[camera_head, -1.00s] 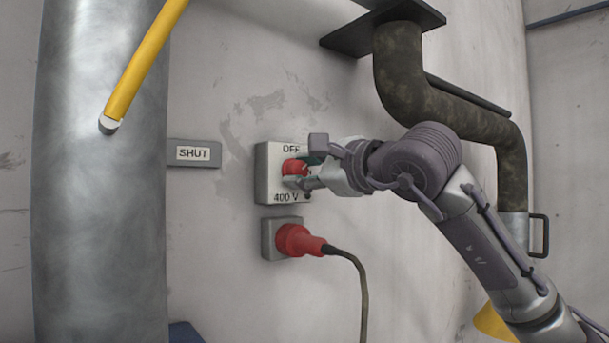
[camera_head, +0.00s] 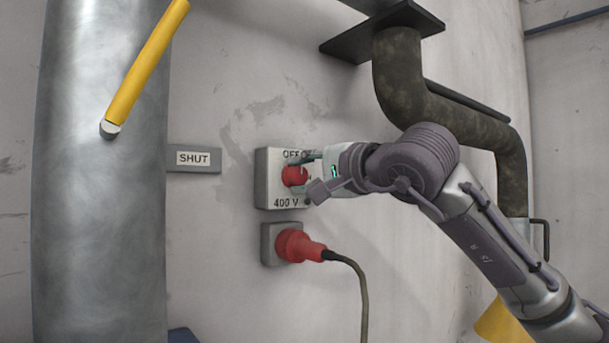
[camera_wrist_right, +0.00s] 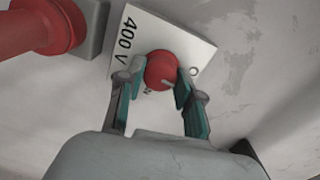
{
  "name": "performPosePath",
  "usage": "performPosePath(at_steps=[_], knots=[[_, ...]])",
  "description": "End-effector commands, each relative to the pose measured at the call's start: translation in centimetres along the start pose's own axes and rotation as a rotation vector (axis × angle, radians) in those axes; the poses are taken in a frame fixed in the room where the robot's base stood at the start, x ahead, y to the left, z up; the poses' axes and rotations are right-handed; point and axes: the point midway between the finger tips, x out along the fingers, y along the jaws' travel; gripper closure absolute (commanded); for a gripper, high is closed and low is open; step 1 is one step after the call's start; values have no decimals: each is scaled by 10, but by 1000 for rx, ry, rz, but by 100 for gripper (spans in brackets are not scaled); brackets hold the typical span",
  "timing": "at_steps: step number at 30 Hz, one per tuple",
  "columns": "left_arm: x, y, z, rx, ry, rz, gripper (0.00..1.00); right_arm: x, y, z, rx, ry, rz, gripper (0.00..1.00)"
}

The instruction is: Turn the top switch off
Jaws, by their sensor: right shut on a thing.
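The top switch is a round red knob (camera_head: 293,176) on a pale box (camera_head: 263,178) on the wall, marked "OFF" above and "400 V" below. My right gripper (camera_head: 302,175) reaches it from the right, with its fingers on either side of the knob. In the right wrist view the red knob (camera_wrist_right: 161,70) sits between the fingertips, and the gripper (camera_wrist_right: 158,85) is shut on it. The fingers hide part of the box's right side. My left gripper is not in view.
A red plug (camera_head: 300,246) with a dark cable sits in a socket just below the switch box. A "SHUT" label (camera_head: 194,158) and a large metal pipe (camera_head: 100,220) with a yellow lever (camera_head: 147,67) are to the left. A dark bent pipe (camera_head: 400,85) is at upper right.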

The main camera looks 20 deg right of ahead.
Motion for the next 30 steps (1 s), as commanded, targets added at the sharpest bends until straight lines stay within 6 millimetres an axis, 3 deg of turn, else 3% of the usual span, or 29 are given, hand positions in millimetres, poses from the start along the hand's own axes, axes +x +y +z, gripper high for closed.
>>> performPosePath(at_steps=[19, 20, 21, 24, 30], knots=[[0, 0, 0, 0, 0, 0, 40, 1, 2, 0, -48, 1, 4, 99], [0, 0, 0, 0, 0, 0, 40, 1, 2, 0, -48, 1, 4, 60], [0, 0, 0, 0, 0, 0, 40, 1, 2, 0, -48, 1, 4, 53], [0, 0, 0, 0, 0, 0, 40, 1, 1, 0, -47, 1, 3, 40], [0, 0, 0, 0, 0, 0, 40, 0, 1, 0, -46, 1, 2, 40]])
